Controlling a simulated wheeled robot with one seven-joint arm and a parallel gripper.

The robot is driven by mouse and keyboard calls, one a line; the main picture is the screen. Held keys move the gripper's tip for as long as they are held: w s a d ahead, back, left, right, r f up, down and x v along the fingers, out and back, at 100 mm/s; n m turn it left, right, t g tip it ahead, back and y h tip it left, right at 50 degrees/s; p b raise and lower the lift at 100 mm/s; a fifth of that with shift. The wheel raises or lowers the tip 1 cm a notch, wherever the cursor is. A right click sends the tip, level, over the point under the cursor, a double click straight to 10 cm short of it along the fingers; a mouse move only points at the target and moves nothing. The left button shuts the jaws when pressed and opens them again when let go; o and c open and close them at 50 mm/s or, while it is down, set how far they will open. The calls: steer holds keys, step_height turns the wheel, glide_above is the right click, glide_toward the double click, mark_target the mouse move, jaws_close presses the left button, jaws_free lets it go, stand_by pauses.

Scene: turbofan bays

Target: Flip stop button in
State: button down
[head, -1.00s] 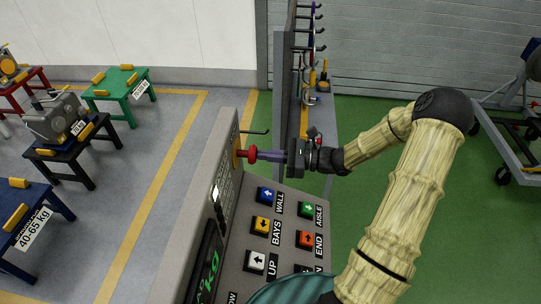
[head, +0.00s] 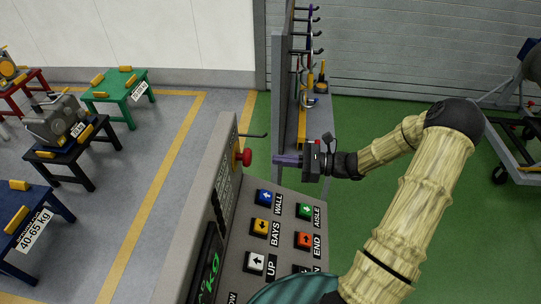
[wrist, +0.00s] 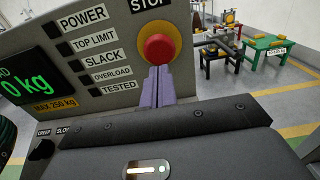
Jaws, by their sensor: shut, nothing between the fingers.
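The red stop button (head: 244,157) sits on a yellow base on the upright face of the grey control console (head: 207,165). In the wrist view the stop button (wrist: 159,49) is under the STOP label, straight beyond my fingertips. My gripper (head: 275,160) is shut and empty, its purple fingers pointing left at the button. In the head view a gap shows between the fingertips and the button. In the wrist view the fingers (wrist: 158,75) overlap the button's lower edge.
The console's sloped panel holds several arrow buttons (head: 263,227) below my gripper. A hook (head: 253,135) sticks out above the stop button. A tool rack (head: 284,95) stands behind. Coloured tables (head: 118,90) stand at the left.

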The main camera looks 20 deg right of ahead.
steer(key=p+v, duration=0.1)
steer(key=v, duration=0.7)
steer(key=shift+w+d, duration=0.1)
